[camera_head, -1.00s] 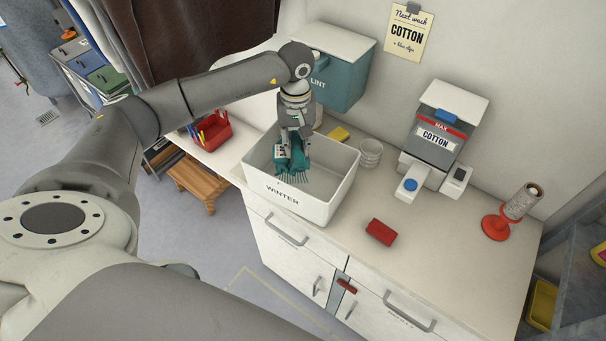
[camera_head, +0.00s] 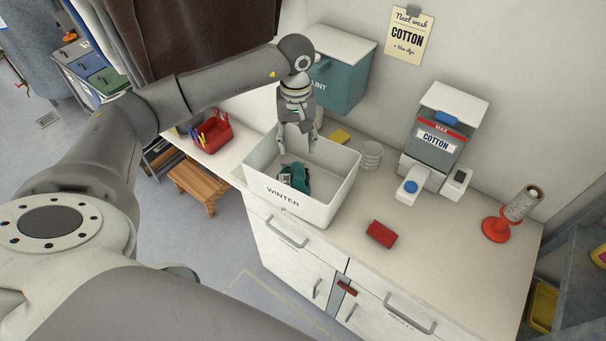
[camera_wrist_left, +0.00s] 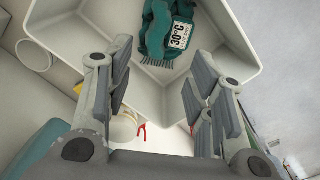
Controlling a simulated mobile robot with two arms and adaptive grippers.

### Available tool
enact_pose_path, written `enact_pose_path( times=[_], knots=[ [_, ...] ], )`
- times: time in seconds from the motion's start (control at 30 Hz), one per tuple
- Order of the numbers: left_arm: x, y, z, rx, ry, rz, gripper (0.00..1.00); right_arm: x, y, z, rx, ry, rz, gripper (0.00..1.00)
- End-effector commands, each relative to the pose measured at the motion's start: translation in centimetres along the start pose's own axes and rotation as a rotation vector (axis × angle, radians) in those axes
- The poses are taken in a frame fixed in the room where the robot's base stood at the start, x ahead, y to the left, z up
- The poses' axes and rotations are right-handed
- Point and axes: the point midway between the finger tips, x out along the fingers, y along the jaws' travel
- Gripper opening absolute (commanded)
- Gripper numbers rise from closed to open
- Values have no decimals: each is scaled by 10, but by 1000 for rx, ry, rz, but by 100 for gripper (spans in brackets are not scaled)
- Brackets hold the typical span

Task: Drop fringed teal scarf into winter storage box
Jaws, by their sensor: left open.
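The fringed teal scarf (camera_head: 294,176) lies inside the white winter storage box (camera_head: 315,212), which is marked WINTER and stands on the counter. In the left wrist view the scarf (camera_wrist_left: 163,28) shows its fringe and a white tag reading 30°C, on the floor of the box (camera_wrist_left: 235,62). My left gripper (camera_head: 297,148) is open and empty above the back part of the box, apart from the scarf. Its spread fingers also show in the left wrist view (camera_wrist_left: 160,92). My right gripper is not in view.
A teal lint bin (camera_head: 342,84) is on the wall behind the box. White rings (camera_head: 371,155), a red block (camera_head: 381,234), a cotton dispenser (camera_head: 433,145) and a red-based spool (camera_head: 513,212) stand on the counter. A red container (camera_head: 212,134) is left of the box. The counter's front right is clear.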

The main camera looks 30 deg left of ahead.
Motion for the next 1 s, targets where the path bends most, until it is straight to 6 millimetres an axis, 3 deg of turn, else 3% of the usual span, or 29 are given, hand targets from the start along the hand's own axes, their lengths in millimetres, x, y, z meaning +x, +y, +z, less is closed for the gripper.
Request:
enact_pose_path(
  times=[0.2,0.4,0.6,1.0],
  knots=[
    [-50,1,-1,1,5,4,49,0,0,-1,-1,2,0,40],
    [-84,0,-1,1,3,2,49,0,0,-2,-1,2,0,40],
    [-97,0,0,1,1,0,49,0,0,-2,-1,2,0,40],
    [-98,0,0,1,1,0,49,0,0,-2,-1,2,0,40]
  ],
)
